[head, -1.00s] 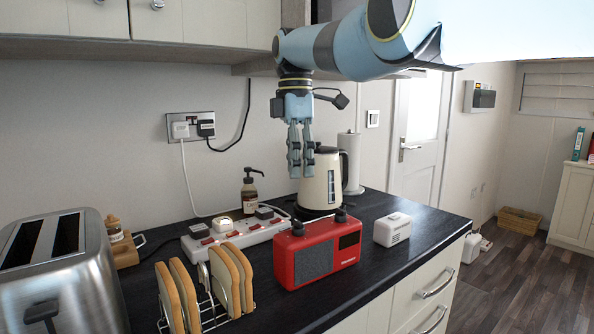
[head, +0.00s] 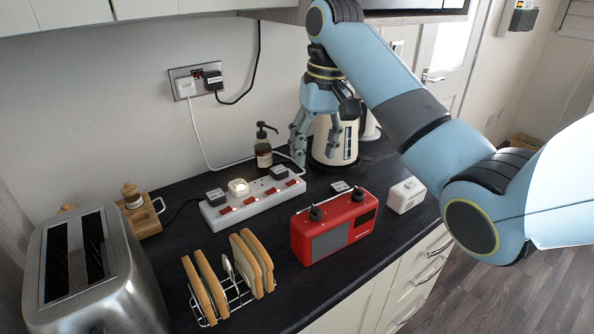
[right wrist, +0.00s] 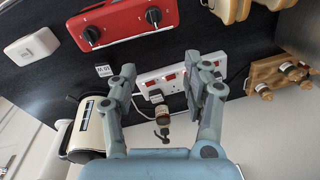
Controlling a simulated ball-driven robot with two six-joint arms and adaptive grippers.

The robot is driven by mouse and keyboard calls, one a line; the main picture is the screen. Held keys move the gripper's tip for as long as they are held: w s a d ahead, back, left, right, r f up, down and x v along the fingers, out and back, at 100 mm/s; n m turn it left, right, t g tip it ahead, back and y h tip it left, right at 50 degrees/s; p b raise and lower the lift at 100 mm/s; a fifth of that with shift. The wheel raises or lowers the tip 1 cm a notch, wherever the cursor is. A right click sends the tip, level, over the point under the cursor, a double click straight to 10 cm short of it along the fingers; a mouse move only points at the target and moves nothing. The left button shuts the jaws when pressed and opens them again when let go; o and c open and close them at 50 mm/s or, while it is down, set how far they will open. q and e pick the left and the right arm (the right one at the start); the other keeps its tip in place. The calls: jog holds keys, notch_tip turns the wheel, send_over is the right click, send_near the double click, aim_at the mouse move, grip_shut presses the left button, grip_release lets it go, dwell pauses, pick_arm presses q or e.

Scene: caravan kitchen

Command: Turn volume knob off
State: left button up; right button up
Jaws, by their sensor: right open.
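The red radio (head: 335,228) stands on the dark counter, with two black knobs on its top: a left knob (head: 316,214) and a right knob (head: 358,194). In the right wrist view the radio (right wrist: 120,22) is at the top left, and both knobs show, one (right wrist: 92,35) and the other (right wrist: 153,16). I cannot tell which one is for volume. My right gripper (head: 312,156) is open and empty, pointing down behind the radio, between the soap bottle and the kettle, apart from the knobs. My left gripper is out of view.
A white power strip (head: 250,201) with plugs lies behind the radio. The kettle (head: 334,140) stands close beside my right gripper, and a soap bottle (head: 263,152) to its left. A toast rack (head: 236,300), a toaster (head: 85,270) and a small white box (head: 405,195) flank the radio.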

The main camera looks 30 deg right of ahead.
aim_at(317, 208)
jog(key=shift+g, duration=0.4)
jog(key=f, duration=0.1)
jog(key=s+f+b, duration=0.1)
jog(key=f, duration=0.1)
jog(key=s+f, duration=0.1)
jog(key=f, duration=0.1)
jog(key=shift+s+f+b, duration=0.2)
jog(key=shift+b, duration=0.15)
jog(key=f, duration=0.2)
jog(key=f+p, duration=0.1)
jog(key=f, duration=0.3)
jog(key=shift+a+f+p, duration=0.2)
jog(key=shift+a+p, duration=0.05)
jog(key=shift+p, duration=0.1)
jog(key=shift+w+f, duration=0.15)
jog(key=shift+f, duration=0.3)
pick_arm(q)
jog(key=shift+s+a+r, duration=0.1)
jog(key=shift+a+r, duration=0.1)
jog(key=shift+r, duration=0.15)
pick_arm(e)
jog(key=shift+c, duration=0.4)
grip_shut()
